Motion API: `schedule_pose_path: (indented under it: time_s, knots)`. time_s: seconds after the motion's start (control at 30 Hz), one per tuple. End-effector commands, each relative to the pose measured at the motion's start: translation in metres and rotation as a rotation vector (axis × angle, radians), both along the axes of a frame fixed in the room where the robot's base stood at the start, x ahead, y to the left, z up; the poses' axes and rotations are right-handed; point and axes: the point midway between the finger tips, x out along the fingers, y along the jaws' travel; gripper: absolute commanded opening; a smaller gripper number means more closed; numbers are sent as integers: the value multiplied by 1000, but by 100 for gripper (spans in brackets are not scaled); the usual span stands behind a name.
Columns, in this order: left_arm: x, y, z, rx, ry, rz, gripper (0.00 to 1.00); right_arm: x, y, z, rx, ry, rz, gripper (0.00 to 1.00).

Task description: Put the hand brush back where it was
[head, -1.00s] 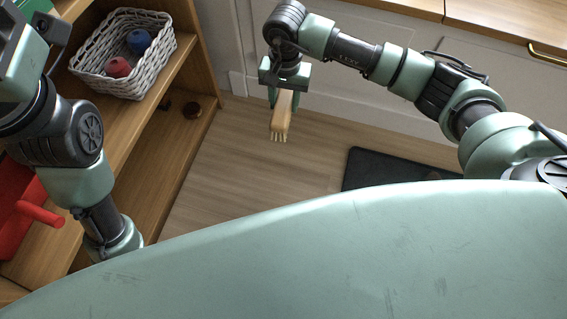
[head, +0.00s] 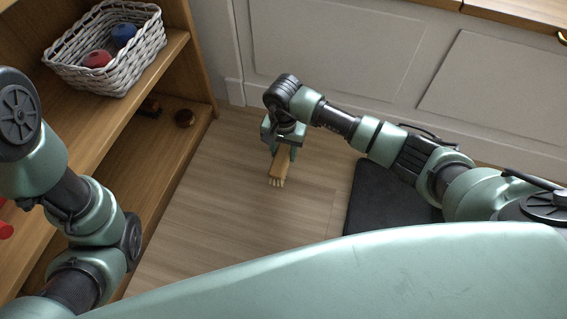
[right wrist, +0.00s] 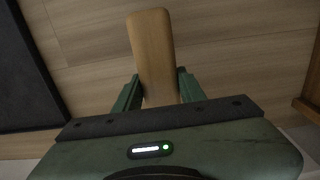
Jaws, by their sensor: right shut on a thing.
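The hand brush (head: 281,165) has a pale wooden body and light bristles at its lower end in the head view. My right gripper (head: 282,150) is shut on it and holds it over the wood floor. In the right wrist view the brush's wooden handle (right wrist: 151,50) sticks out between the two green fingers of the right gripper (right wrist: 158,92). Its bristles are hidden there. My left arm is at the left of the head view, but its gripper is not visible.
A wooden shelf unit (head: 178,62) stands at the left. Its upper board holds a white wicker basket (head: 118,80) with a red ball (head: 97,59) and a blue ball (head: 123,34). Small dark items (head: 184,118) sit on the lower board. A dark mat (head: 375,205) lies right; floor between is clear.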

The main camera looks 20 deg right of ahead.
Motion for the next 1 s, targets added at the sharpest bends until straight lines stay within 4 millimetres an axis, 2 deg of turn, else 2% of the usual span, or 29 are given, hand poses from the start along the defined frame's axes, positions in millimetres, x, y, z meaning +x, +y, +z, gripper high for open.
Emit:
schedule_pose_path:
  time_s: [0.3,0.7,0.73,0.8,1.0]
  knots:
    - [0,0,-30,1,-1,0,36,0,1,-43,2,1,0,0]
    - [0,0,-31,1,0,0,36,0,0,-46,-1,-1,1,0]
    - [0,0,-31,1,0,0,36,0,0,-46,-1,1,1,43]
    - [0,0,-30,1,0,0,36,0,0,-45,0,0,1,62]
    - [0,0,-30,1,0,0,36,0,0,-45,0,0,1,62]
